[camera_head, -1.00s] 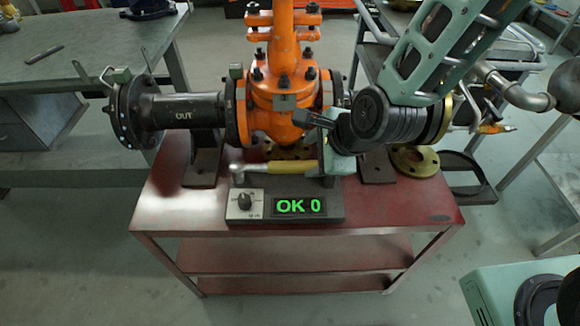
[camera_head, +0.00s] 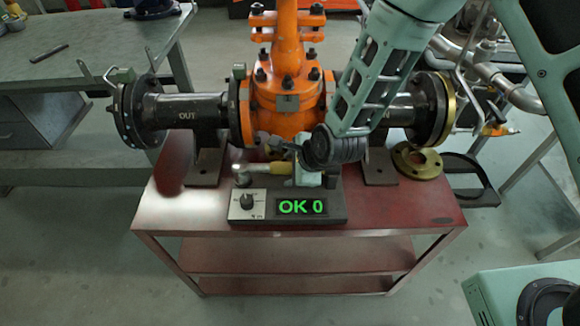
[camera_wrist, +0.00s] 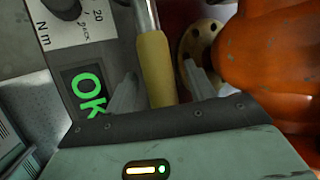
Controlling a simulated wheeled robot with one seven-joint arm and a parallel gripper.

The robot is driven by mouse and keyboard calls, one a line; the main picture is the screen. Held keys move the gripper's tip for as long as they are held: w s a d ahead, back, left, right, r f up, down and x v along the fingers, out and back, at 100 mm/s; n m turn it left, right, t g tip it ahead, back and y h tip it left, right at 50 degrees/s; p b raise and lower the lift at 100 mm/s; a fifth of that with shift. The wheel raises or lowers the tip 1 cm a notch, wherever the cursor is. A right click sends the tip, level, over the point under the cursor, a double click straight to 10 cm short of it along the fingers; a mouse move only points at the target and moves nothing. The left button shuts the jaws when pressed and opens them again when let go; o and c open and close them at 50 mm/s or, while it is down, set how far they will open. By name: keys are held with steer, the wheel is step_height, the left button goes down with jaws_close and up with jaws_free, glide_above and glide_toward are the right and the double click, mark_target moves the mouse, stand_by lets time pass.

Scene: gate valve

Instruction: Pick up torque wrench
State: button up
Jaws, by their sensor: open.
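The torque wrench (camera_head: 277,169) lies across the top of the tester, with its metal head at the left and its yellow handle towards my gripper. In the wrist view, the yellow handle (camera_wrist: 157,66) and part of the metal shaft show. My gripper (camera_wrist: 162,88) is open, with one pale finger on each side of the handle in that view. I cannot tell whether the fingers touch it. In the head view, my gripper (camera_head: 287,162) covers the right part of the handle.
The tester (camera_head: 325,213) shows a green "OK 0" and has a dial. It stands on a red cart (camera_head: 400,215). The orange gate valve (camera_head: 283,100) rises close behind. A brass flange (camera_head: 417,160) lies to the right.

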jaws_close()
steer(key=shift+w, duration=0.1)
steer(key=shift+r, duration=0.1)
